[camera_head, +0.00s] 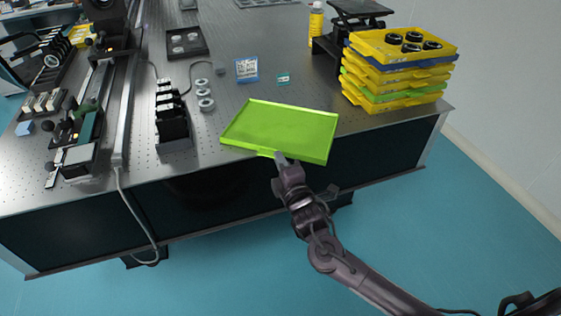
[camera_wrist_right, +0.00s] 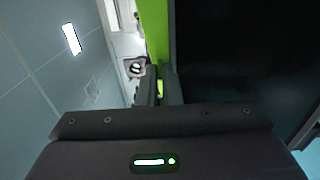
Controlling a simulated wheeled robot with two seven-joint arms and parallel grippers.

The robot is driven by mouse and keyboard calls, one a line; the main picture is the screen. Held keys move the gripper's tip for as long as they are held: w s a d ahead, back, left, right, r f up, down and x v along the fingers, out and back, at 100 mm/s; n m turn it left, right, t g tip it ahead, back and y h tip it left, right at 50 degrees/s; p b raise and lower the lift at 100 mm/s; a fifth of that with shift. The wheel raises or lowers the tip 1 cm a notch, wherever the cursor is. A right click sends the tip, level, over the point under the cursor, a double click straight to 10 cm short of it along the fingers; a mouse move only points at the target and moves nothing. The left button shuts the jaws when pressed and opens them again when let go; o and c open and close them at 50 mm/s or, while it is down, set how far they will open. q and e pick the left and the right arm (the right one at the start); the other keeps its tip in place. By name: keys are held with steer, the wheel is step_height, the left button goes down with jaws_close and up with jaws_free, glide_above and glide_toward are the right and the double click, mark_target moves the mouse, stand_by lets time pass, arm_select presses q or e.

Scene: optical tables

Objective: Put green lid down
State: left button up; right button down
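The green lid (camera_head: 282,128) is a flat, shallow, bright green tray shape at the front edge of the optical table. My right gripper (camera_head: 281,158) is shut on the lid's near edge. The lid looks roughly level and partly overhangs the front edge; I cannot tell whether it touches the tabletop. In the right wrist view the green lid (camera_wrist_right: 154,30) shows as a narrow strip running up from between the fingers of the right gripper (camera_wrist_right: 160,88). My left gripper is not in view.
A stack of yellow, blue and green trays (camera_head: 395,75) with black rings on top stands to the right. Black holders (camera_head: 172,120), small rings (camera_head: 204,95) and small packets (camera_head: 246,69) lie left of and behind the lid.

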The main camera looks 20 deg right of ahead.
steer(key=shift+f, duration=0.1)
steer(key=c, duration=1.6)
jaws_free()
